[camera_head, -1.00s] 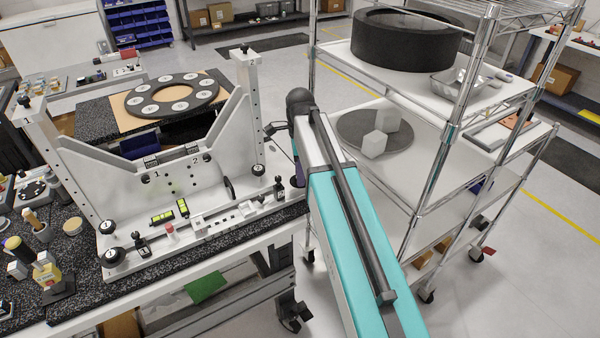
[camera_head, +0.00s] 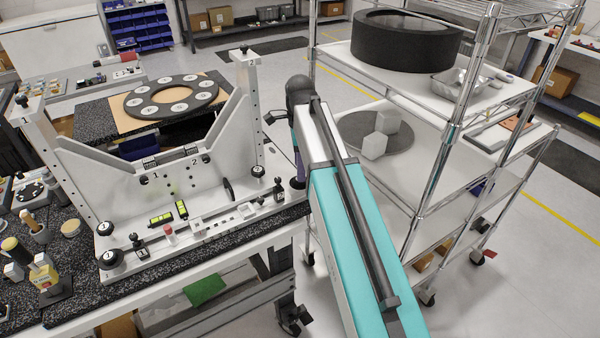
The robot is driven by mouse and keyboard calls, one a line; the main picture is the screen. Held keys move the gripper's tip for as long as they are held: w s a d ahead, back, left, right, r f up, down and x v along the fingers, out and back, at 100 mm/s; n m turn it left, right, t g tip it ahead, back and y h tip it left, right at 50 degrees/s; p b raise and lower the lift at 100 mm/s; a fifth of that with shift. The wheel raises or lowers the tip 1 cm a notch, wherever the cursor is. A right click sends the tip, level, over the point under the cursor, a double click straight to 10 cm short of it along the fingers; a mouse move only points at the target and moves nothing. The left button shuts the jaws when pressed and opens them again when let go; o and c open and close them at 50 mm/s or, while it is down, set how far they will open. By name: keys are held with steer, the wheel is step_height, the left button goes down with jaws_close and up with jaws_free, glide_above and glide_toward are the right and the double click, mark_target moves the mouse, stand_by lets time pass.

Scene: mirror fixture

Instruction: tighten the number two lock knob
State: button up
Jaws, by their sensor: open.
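The white mirror fixture (camera_head: 130,195) stands on the bench at the left, with an upright post at each end. A black knob (camera_head: 244,48) tops the right post, with a small mark beside it that looks like a 2. Two more black knobs, a round one (camera_head: 258,171) and a taller one (camera_head: 278,186), sit at the right post's foot. I cannot tell which of these is the number two lock knob. My gripper (camera_head: 269,118) is mostly hidden behind my arm. Its dark fingertips show just right of the right post, apart from the knobs, and hold nothing visible.
Other black knobs (camera_head: 110,258) sit at the fixture's left foot. A dark ring with numbered discs (camera_head: 171,96) lies behind the fixture. A wire rack (camera_head: 440,170) with a black ring (camera_head: 405,40) stands close on my arm's right. Small tools crowd the bench's left end.

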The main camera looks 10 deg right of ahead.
step_height(320, 180, up, 10)
steer(key=b, duration=0.2)
steer(key=shift+b, duration=0.3)
stand_by(0.7)
